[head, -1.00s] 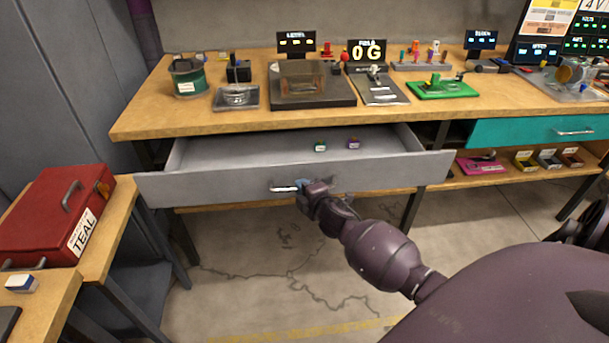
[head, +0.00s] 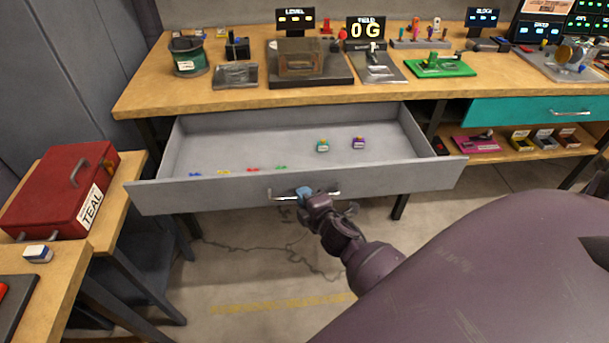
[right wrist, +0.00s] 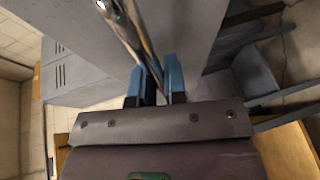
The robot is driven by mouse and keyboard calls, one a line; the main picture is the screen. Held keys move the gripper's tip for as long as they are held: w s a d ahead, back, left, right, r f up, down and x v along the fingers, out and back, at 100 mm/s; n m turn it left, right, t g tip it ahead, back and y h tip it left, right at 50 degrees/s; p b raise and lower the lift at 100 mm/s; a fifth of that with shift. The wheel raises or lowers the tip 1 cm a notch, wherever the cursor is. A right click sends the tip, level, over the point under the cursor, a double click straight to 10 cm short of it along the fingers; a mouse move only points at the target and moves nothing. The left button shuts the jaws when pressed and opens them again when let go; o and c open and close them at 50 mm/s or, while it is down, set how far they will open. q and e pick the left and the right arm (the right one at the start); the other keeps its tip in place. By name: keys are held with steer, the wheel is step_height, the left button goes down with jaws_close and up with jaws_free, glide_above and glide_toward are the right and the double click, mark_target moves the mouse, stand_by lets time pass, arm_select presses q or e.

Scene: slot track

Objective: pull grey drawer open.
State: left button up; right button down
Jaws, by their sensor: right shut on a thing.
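The grey drawer (head: 290,190) stands pulled out from under the workbench, and its inside shows. Its silver bar handle (head: 326,193) runs across the middle of the front panel. My right gripper (head: 304,194) is at the handle, with its blue fingertips around the bar. In the right wrist view the blue fingers (right wrist: 155,82) close on the metal handle (right wrist: 125,30). Inside the drawer are a teal block (head: 322,146) and a purple block (head: 358,143). Several small coloured pieces lie near the front, partly hidden by the panel. My left gripper is not in view.
A teal drawer (head: 530,110) is at the right of the bench, above a shelf with small bins (head: 545,142). A red case (head: 60,190) lies on the side table at left. The bench top (head: 230,95) carries several devices. Open floor lies below the grey drawer.

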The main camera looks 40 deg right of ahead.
steer(key=c, duration=1.5)
jaws_free()
steer(key=shift+o, duration=0.2)
steer(key=shift+s, duration=0.1)
steer(key=p+v, duration=0.1)
steer(key=v, duration=0.9)
steer(key=shift+s, duration=0.35)
